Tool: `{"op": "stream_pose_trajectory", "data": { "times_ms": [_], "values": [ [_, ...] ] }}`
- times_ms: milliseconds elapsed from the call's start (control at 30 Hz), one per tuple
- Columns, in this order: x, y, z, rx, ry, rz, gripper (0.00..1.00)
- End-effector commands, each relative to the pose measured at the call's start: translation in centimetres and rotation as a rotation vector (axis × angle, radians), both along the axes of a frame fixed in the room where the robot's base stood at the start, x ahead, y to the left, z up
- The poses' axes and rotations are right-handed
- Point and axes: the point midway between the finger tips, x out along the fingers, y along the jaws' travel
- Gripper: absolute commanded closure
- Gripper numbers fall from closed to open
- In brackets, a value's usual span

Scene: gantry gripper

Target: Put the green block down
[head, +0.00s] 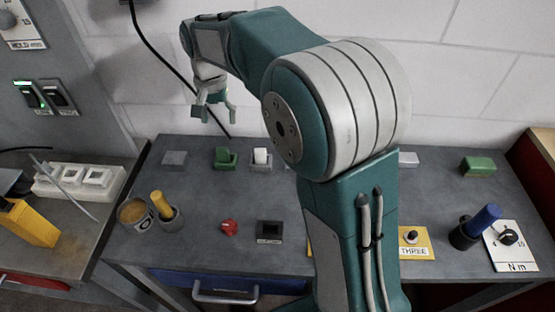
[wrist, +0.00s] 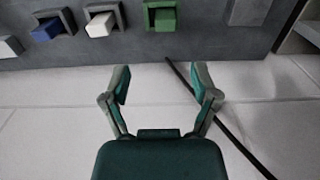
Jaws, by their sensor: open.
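A green block (head: 226,156) sits at the back of the grey bench, left of a white block. Another green block (head: 478,164) lies at the bench's far right. My gripper (head: 216,112) is open and empty, raised above the back of the bench near the left green block and apart from it. In the wrist view the spread fingers of my gripper (wrist: 160,75) have only wall between them.
A white block (head: 261,156) sits in a neighbouring holder; a blue block (wrist: 46,29) shows in the wrist view. A grey block-like piece (head: 175,158) is at left. A black cable (head: 178,75) hangs along the wall near my gripper. My arm hides the bench's middle.

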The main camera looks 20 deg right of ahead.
Motion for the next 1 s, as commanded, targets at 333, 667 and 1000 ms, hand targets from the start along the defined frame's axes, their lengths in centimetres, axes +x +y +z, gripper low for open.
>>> {"op": "stream_pose_trajectory", "data": {
  "times_ms": [333,667,1000],
  "values": [
    [-8.5,-4.6,5.2,0.01,-0.161,0.117,0.23],
    [-17.7,-8.0,6.2,-0.022,-0.32,0.242,0.23],
    [-25.4,-9.9,3.7,-0.084,-0.456,0.352,0.23]
  ]
}}
